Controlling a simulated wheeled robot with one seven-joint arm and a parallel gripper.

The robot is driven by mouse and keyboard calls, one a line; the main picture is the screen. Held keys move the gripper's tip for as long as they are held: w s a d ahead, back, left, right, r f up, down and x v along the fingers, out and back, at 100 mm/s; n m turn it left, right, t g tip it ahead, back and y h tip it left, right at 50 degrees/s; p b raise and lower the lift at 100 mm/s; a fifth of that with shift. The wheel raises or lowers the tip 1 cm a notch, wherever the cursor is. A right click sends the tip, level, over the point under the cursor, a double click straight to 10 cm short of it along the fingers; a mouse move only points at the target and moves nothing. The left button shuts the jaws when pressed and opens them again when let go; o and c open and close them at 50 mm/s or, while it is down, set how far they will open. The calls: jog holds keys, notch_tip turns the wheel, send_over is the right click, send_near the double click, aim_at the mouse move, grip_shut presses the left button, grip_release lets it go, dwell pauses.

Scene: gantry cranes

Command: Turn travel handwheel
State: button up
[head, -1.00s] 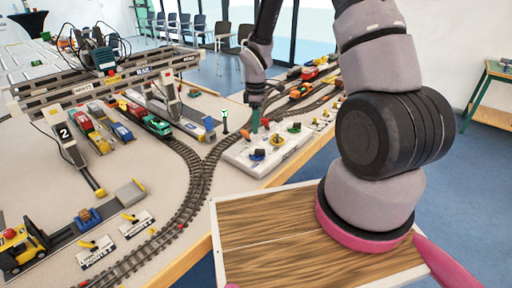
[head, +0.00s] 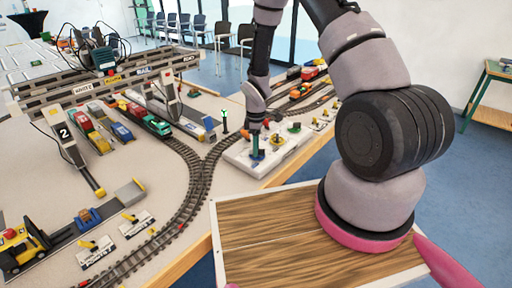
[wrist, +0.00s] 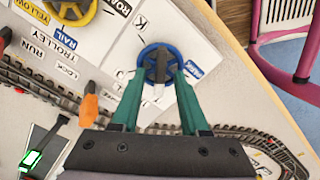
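In the wrist view a blue spoked handwheel (wrist: 150,55) sits on a white panel, with a grey piece near its front. My gripper (wrist: 159,72) has green fingers, spread apart, with their tips over the left and right sides of the blue wheel. I cannot tell whether they touch its rim. A yellow handwheel (wrist: 72,14) is at the upper left. No label reading "travel" is legible. In the head view my gripper (head: 255,148) is low over the white control panel (head: 285,151), and largely hides the blue wheel.
An orange-handled lever (wrist: 89,108) stands left of my fingers, near labels reading RUN, TROLLEY and LOCK. Curved model track (head: 190,195) passes beside the panel. Model trains (head: 145,118) and a gantry crane (head: 105,85) stand at the left.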

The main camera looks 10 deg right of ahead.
grip_shut()
jog(key=shift+m, duration=0.4)
jog(key=m, duration=0.2)
jog(key=shift+m, duration=0.4)
jog(key=m, duration=0.3)
jog(key=shift+w+m, duration=0.15)
jog(key=shift+m, duration=0.15)
jog(key=m, duration=0.6)
jog(key=shift+d, duration=0.2)
jog(key=shift+m, duration=0.4)
jog(key=shift+o, duration=0.6)
grip_release()
